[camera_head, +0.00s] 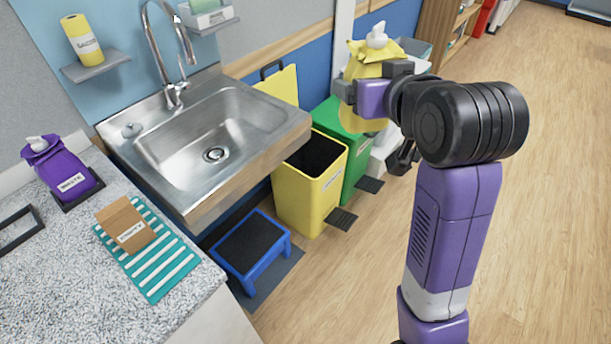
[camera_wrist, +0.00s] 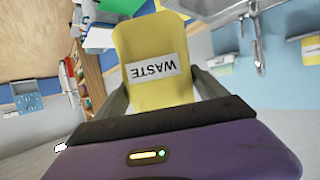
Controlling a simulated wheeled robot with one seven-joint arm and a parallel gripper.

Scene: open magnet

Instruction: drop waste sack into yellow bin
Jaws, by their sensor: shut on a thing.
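The yellow waste sack (camera_head: 371,62) with a white tied top is held in my gripper (camera_head: 368,95), above and beyond the green bin. In the wrist view the sack (camera_wrist: 152,90) fills the space between the two fingers (camera_wrist: 160,92), and its WASTE label appears upside down. The yellow bin (camera_head: 305,195) stands on the floor right of the sink, with its top open and its yellow lid (camera_head: 279,86) raised behind it. The sack is up and to the right of the yellow bin's opening in the head view.
A green bin (camera_head: 357,180) stands right beside the yellow one, partly hidden by my gripper. A steel sink (camera_head: 225,120) and a blue step stool (camera_head: 250,250) are left of the bins. A purple sack (camera_head: 65,172) and a brown packet (camera_head: 125,225) are on the counter. Floor at right is clear.

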